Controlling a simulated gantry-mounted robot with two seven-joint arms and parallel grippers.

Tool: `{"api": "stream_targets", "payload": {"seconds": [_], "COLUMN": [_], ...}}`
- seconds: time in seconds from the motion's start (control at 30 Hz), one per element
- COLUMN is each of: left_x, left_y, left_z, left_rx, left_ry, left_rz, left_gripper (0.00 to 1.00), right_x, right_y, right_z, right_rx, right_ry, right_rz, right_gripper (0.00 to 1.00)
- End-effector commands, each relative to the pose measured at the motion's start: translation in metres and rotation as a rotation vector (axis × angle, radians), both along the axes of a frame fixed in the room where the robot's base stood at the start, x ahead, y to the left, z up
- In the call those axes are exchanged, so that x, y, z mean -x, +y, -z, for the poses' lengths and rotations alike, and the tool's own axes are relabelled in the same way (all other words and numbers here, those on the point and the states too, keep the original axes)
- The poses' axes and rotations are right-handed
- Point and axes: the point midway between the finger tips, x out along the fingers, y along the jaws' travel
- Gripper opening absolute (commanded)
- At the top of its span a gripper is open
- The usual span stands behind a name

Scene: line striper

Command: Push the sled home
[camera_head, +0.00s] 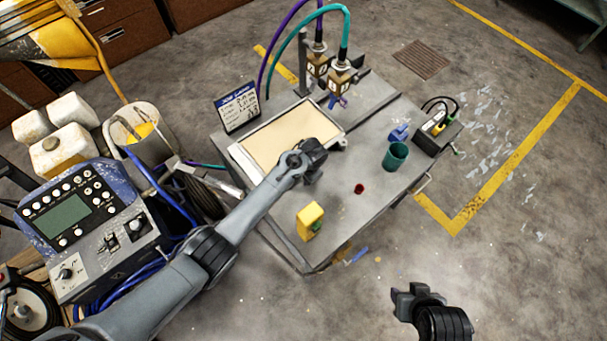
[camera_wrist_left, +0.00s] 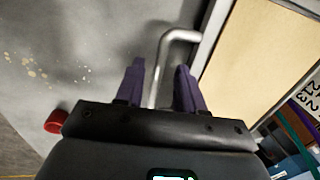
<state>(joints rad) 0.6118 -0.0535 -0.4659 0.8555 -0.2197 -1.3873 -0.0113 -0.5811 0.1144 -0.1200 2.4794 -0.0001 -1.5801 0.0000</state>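The sled appears to be the light-framed tray with a tan panel (camera_head: 290,136) on the grey worktable; it also shows at the right of the left wrist view (camera_wrist_left: 255,50). A bent metal handle (camera_wrist_left: 175,38) stands beside the tray's edge. My left gripper (camera_head: 318,160) is over the tray's near right corner and partly hides it. In the left wrist view its purple fingers (camera_wrist_left: 158,82) are apart, one on each side of the handle rod, with gaps showing. My right gripper (camera_head: 400,295) hangs over the floor at lower right, away from the table; its finger opening is unclear.
Two nozzle heads (camera_head: 328,75) with purple and teal hoses stand behind the tray. A sign (camera_head: 238,107) stands at its left. On the table (camera_head: 345,215) are a yellow block (camera_head: 310,220), a green cup (camera_head: 396,156), a red round item (camera_head: 359,188) and a blue item (camera_head: 399,132).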

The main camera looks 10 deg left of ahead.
Motion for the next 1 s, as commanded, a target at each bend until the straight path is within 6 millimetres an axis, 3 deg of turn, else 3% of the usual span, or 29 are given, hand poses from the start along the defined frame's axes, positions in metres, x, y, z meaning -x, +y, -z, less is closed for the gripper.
{"api": "stream_targets", "payload": {"seconds": [0.17,0.6,0.8,1.0], "left_x": [0.001,0.010,0.011,0.012], "left_y": [-0.003,-0.013,-0.015,-0.016], "left_z": [-0.017,-0.086,-0.102,-0.105], "left_rx": [0.002,0.001,0.000,-0.001], "left_ry": [-0.002,-0.002,0.000,0.001], "left_rz": [0.001,0.000,-0.001,0.000], "left_gripper": [0.38,0.38,0.38,0.38], "right_x": [0.000,0.000,0.000,0.000], "right_y": [0.000,-0.002,-0.002,-0.002], "right_z": [-0.006,-0.017,-0.018,-0.018], "right_rx": [0.000,0.009,0.009,0.008], "right_ry": [0.000,-0.001,-0.001,-0.001], "right_rz": [0.000,-0.006,-0.006,-0.006], "right_gripper": [0.43,0.43,0.43,0.43]}}
